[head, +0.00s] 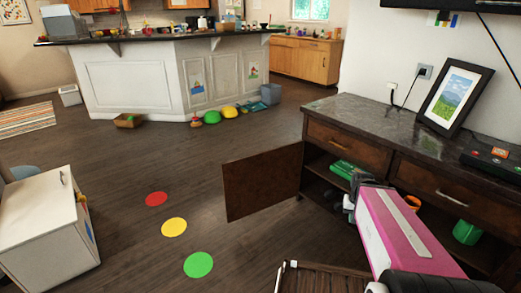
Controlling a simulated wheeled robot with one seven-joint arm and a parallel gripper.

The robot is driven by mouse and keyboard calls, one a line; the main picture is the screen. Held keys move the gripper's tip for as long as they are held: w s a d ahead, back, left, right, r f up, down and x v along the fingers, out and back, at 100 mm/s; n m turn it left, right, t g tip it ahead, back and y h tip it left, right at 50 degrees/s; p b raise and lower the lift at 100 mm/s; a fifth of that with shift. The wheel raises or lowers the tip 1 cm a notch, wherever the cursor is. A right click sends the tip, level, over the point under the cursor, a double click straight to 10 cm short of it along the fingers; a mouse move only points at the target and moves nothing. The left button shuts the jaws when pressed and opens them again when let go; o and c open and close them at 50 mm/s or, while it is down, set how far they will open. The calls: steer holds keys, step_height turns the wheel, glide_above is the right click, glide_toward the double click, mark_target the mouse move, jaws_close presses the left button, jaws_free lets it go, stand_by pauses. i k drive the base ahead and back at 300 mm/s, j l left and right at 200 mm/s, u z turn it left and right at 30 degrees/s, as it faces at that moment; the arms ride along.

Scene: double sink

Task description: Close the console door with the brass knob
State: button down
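The dark wooden console (345,113) stands at the right, with two drawers along its top and open shelves below. A plain dark door (262,183) at its far end stands swung wide open into the room. I cannot make out a brass knob on it. My gripper (350,201) is at the end of my pink arm, in front of the console's shelf opening, to the right of the open door and apart from it. Its fingers are small and partly hidden, so I cannot tell whether they are open.
A dark slatted wooden piece (325,281) with a pale metal bar shows at the bottom edge; I cannot tell what it is. Green items (346,170) and an orange cup (412,203) sit in the console. A white cabinet (45,225) stands left.

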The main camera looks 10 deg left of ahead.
mark_target(256, 182)
steer(key=j+z, duration=0.5)
steer(key=j, duration=0.25)
steer(key=k+j+z, duration=0.1)
steer(key=j+z, duration=0.4)
steer(key=j, duration=0.2)
steer(key=k+j, duration=0.1)
steer(key=j, duration=0.35)
steer(key=k+j, duration=0.1)
steer(key=j, duration=0.35)
steer(key=k+j+z, duration=0.1)
steer(key=j, duration=0.4)
steer(key=k+j, duration=0.1)
steer(key=j, duration=0.35)
